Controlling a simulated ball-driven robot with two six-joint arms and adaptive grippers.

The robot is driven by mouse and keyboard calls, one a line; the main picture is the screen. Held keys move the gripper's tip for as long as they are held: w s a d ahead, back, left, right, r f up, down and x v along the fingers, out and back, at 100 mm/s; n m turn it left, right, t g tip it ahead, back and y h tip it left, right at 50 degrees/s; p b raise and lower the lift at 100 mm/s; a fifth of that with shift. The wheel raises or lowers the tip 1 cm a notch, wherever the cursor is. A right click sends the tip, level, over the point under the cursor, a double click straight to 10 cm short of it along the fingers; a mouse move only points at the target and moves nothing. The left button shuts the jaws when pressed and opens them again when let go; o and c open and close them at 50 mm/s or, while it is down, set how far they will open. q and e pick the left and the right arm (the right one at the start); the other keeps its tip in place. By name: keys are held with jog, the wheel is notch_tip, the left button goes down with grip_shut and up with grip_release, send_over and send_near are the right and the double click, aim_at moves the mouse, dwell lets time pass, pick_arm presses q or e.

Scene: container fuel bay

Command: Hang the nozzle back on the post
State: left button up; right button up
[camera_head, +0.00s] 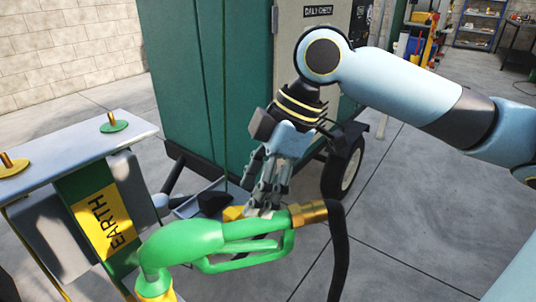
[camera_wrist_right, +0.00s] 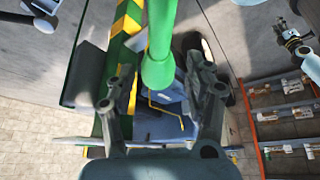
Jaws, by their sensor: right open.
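The green nozzle (camera_head: 215,236) lies roughly level in the lower middle of the head view, its green end bent down at the left into a yellow part (camera_head: 156,291). Its brass-coloured fitting (camera_head: 308,214) at the right joins a black hose (camera_head: 338,255). My right gripper (camera_head: 262,208) is open, fingers pointing down at the nozzle's handle near the brass fitting. In the right wrist view the green nozzle (camera_wrist_right: 160,40) runs between the spread fingers (camera_wrist_right: 160,90); contact cannot be told. A post with a yellow EARTH sign (camera_head: 104,222) stands at the left. I cannot make out my left gripper.
A teal cabinet (camera_head: 205,70) on wheels (camera_head: 344,165) stands behind my right gripper. A grey ledge (camera_head: 75,150) with brass studs tops the post. Shelves (camera_head: 480,22) stand far back right. Concrete floor (camera_head: 410,210) is open at the right.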

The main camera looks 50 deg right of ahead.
jog(key=shift+v, duration=2.85)
pick_arm(q)
jog(key=shift+c, duration=0.4)
